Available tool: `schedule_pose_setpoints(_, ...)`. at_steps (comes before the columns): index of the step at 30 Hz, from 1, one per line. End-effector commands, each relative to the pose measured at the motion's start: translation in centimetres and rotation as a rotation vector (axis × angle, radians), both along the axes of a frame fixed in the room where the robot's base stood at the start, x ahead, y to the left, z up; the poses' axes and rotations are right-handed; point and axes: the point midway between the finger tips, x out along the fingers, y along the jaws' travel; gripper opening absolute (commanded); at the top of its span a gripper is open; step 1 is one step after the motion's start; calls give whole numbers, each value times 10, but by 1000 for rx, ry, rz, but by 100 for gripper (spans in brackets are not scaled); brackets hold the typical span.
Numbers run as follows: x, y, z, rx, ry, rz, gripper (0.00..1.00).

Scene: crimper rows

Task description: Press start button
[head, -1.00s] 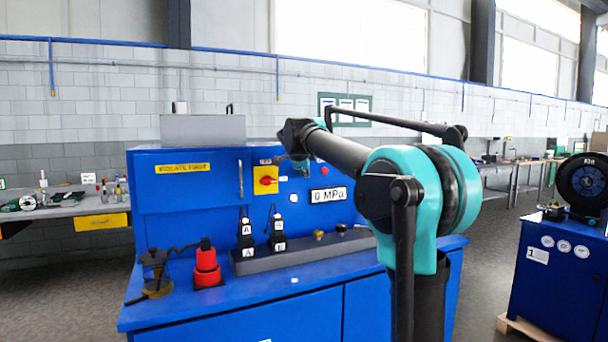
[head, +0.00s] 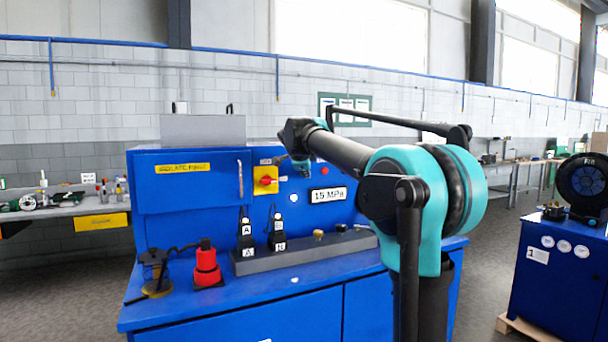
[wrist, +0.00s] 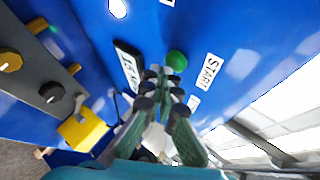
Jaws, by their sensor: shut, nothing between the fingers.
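The green start button (wrist: 177,62) is on the blue panel beside a white START label (wrist: 210,70) in the wrist view. My gripper (wrist: 162,76) is shut and empty, its fingertips right by the button. I cannot tell whether they touch it.
A yellow and red switch (head: 265,180) and a red button (head: 324,170) are on the panel near my gripper. Below, a grey block (head: 300,255) carries two black crimper-like parts and knobs. A red tool (head: 206,268) stands on the blue bench at left.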

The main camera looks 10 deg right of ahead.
Motion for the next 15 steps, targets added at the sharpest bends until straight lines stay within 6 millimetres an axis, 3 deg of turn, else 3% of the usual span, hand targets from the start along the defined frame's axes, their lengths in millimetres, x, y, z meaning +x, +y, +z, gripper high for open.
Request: schedule_pose_setpoints(15, -9, -3, 0, 0, 0, 0, 0)
